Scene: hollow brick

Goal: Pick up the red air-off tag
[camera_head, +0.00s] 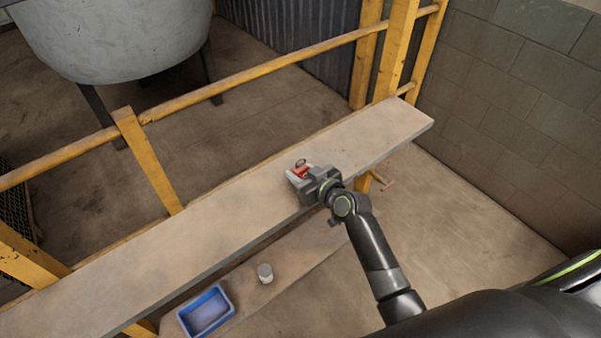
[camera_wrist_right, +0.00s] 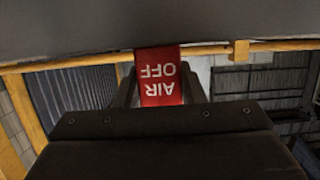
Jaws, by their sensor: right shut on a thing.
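The red air-off tag (camera_head: 301,170) is at the tip of my right gripper (camera_head: 299,173), over the upper bench plank in the head view. In the right wrist view the tag (camera_wrist_right: 160,78) sits between the fingers of my right gripper (camera_wrist_right: 160,90), its white "AIR OFF" lettering upside down. The fingers are shut on it. A small dark ring shows at the tag's far end in the head view. I cannot tell whether the tag touches the plank. My left gripper is not in view.
The long plank (camera_head: 190,240) is otherwise bare. Yellow rails (camera_head: 260,78) run behind it. A blue tray (camera_head: 207,312) and a small pale cup (camera_head: 265,273) stand on a lower board. A grey tank (camera_head: 120,40) is at the upper left, and a block wall (camera_head: 520,90) at the right.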

